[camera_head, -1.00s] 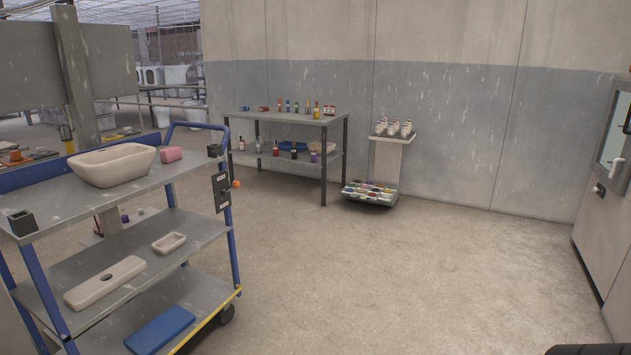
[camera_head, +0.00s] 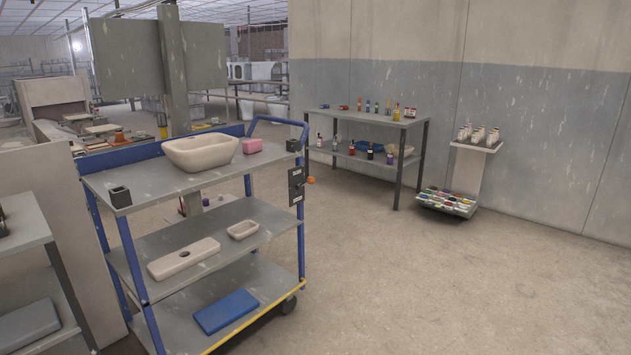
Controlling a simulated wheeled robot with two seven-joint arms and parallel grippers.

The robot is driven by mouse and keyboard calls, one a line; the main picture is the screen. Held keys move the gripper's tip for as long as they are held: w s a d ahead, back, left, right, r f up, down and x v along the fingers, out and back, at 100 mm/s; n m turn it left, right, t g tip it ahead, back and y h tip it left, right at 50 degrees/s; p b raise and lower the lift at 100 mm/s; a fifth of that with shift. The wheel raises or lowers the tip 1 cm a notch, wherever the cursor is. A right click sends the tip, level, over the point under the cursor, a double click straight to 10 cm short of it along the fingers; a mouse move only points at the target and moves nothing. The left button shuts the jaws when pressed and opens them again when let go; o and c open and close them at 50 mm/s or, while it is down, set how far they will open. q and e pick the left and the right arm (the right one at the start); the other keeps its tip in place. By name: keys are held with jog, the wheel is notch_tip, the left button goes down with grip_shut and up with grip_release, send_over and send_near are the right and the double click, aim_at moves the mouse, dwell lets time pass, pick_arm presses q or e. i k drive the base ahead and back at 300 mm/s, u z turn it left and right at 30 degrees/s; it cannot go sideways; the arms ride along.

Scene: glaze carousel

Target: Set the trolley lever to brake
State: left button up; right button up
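The trolley (camera_head: 140,188) stands left of centre, with grey shelves, blue posts and a blue handle at its far right end. A dark plate (camera_head: 297,182) with small pale labels is fixed to its right end, below the top shelf. Neither of my grippers is in view.
A workbench (camera_head: 367,117) with bottles stands by the wall. Floor (camera_head: 440,290) right of the trolley is clear.

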aim_at(310, 179)
jog(key=z, duration=0.55)
jog(key=i, duration=2.3)
jog(key=u, duration=1.5)
jog(key=i, duration=0.55)
jog(key=u, duration=0.5)
